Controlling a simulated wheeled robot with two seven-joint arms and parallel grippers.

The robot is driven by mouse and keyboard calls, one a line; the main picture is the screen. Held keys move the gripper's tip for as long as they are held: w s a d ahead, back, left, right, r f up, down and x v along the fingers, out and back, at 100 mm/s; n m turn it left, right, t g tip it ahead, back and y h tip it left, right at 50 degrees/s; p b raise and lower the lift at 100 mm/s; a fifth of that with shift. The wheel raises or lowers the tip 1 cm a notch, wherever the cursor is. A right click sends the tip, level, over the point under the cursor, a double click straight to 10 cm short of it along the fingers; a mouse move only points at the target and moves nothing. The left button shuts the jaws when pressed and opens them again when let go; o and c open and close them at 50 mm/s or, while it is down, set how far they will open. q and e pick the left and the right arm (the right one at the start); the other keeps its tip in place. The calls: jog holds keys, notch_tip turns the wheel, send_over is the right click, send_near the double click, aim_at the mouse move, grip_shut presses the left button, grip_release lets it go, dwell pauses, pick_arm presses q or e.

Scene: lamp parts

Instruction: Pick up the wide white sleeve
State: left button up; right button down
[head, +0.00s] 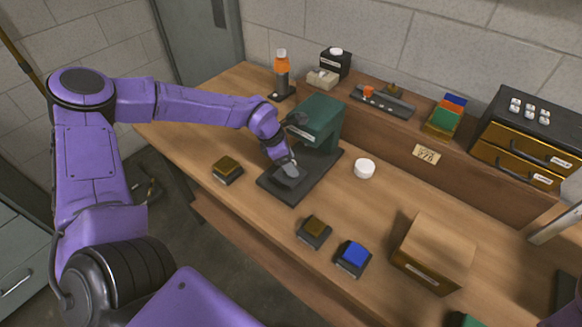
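The wide white sleeve is most likely the short white round piece (364,169) that stands on the wooden workbench, right of the green machine (318,118). Nothing touches it. My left arm reaches in from the left, and my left gripper (289,170) is low over the machine's dark base plate (300,186), left of the white piece and apart from it. The fingers are small and partly hidden, so I cannot tell whether they are open or shut. My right gripper is not clearly visible.
Several small blocks stand along the bench front, among them a brown one (228,167) and a blue one (354,254). A brown box (434,252) stands at right. Bench around the white piece is clear.

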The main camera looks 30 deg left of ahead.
pick_arm(q)
grip_shut()
